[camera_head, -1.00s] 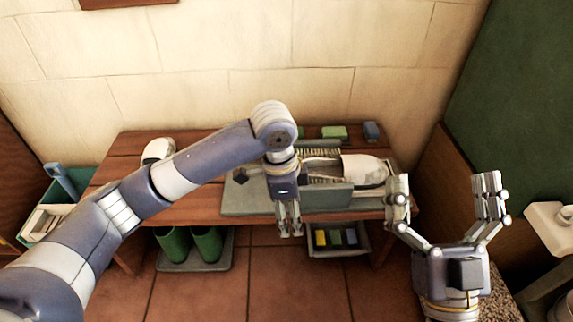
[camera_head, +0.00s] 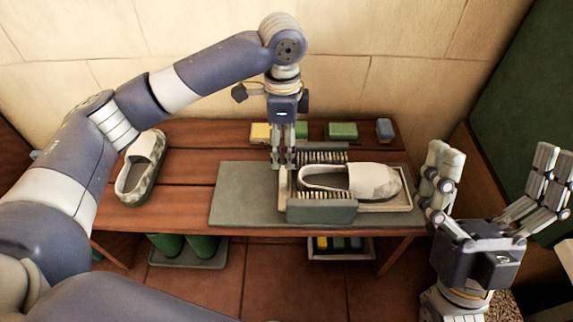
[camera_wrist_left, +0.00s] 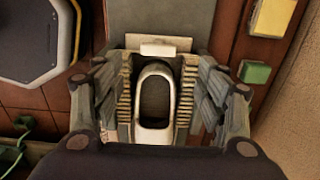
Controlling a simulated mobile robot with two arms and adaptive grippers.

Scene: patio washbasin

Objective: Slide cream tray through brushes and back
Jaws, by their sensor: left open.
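The cream tray (camera_head: 385,207) lies on a grey board between two rows of brushes (camera_head: 325,156), with its right end out past them. A white slip-on shoe with a patterned toe (camera_head: 350,180) rests on it, opening to the left. My left gripper (camera_head: 282,163) is open, pointing down at the tray's left end. In the left wrist view, its fingers flank the tray (camera_wrist_left: 130,42), the brushes (camera_wrist_left: 125,100) and the shoe (camera_wrist_left: 154,80); contact cannot be told. My right gripper (camera_head: 490,190) is open and empty, right of the table.
Another shoe (camera_head: 140,168) sits on the wooden table (camera_head: 190,190) at left. A yellow block (camera_head: 260,132), green block (camera_head: 342,130) and grey-blue block (camera_head: 384,130) line the back. Green boots (camera_head: 185,245) and a bin (camera_head: 365,246) are below. The front-left board (camera_head: 235,195) is bare.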

